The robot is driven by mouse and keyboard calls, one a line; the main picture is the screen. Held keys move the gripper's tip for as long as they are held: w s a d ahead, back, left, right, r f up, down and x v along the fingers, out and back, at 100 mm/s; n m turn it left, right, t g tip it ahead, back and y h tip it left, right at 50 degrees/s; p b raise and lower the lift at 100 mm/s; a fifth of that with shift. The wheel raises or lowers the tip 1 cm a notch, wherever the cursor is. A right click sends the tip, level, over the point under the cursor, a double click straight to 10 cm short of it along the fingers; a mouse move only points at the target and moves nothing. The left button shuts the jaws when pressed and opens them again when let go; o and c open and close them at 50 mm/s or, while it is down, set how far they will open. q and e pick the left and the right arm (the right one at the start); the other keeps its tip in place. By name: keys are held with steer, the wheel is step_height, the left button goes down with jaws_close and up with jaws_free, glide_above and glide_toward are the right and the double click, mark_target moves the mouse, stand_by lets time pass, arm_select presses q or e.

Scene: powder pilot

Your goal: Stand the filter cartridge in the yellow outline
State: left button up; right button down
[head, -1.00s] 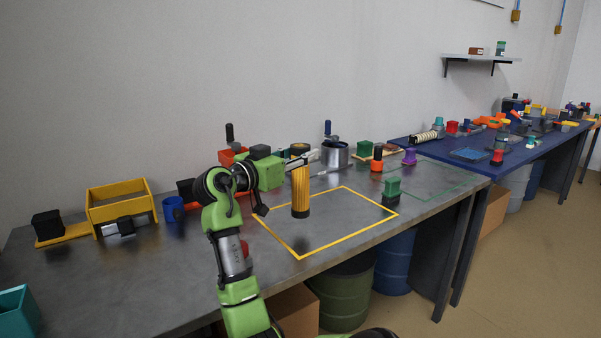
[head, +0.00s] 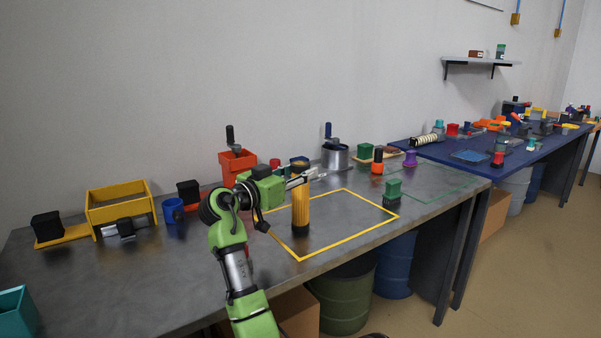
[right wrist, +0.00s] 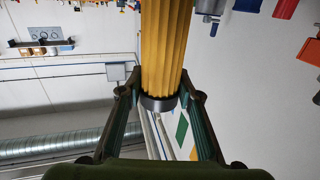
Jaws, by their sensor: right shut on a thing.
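The filter cartridge (head: 300,210) is a pleated yellow-orange cylinder with dark end caps. It is upright over the left part of the yellow outline (head: 345,244) on the grey bench. I cannot tell whether its base touches the bench. My right gripper (head: 297,182) is shut on the cartridge near its top. In the right wrist view the cartridge (right wrist: 165,50) is between the two fingers of the gripper (right wrist: 160,95), with one dark end cap showing. My left gripper is not in view.
A green brush-like block (head: 393,190) stands at the outline's right corner. Most of the outline's inside is clear.

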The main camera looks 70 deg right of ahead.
steer(key=c, duration=1.5)
jaws_free()
steer(key=shift+o, duration=0.2)
steer(key=shift+r, duration=0.2)
steer(key=v, duration=1.2)
